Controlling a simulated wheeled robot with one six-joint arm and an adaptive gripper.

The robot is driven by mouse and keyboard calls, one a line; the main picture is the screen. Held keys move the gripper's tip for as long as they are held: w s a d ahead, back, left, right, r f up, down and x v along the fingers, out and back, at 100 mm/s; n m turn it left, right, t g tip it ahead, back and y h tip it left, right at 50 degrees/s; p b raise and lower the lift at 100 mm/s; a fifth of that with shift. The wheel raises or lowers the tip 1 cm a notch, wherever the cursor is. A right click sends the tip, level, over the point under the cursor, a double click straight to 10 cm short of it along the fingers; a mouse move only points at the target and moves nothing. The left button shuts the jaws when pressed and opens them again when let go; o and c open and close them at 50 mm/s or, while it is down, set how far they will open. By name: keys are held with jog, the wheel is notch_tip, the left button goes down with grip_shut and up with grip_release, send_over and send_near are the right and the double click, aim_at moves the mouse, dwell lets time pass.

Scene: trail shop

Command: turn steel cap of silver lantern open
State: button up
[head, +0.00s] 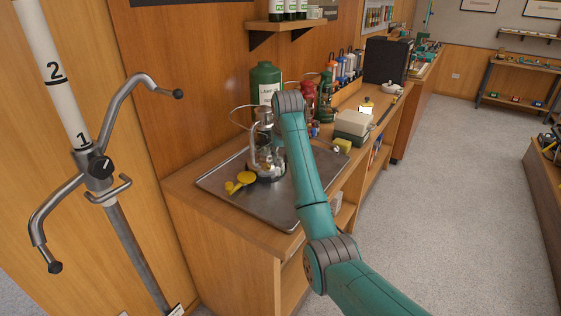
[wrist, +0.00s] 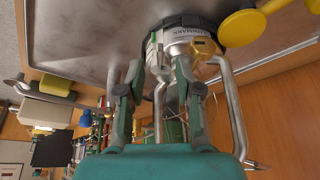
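The silver lantern (head: 264,160) stands upright on a metal tray (head: 222,190), partly hidden by my arm in the head view. In the wrist view its round, lettered base (wrist: 186,36) is near the top, with a brass-coloured fitting (wrist: 204,46) and bent metal side tubes. My gripper (wrist: 156,75) has its two fingers spread apart, with part of the lantern showing between and beyond them. I cannot tell whether either finger touches it. I cannot clearly pick out the steel cap. My gripper is mostly hidden in the head view.
A yellow funnel (head: 241,182) lies on the tray close to the lantern. A green lamp-oil bottle (head: 265,80) stands behind; a red lantern (head: 306,101) and green lantern (head: 326,97) stand farther along the counter. A box-like device (head: 353,124) is to the right. The tray's front is clear.

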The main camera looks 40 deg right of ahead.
aim_at(281, 164)
jog(key=shift+x, duration=1.8)
grip_shut()
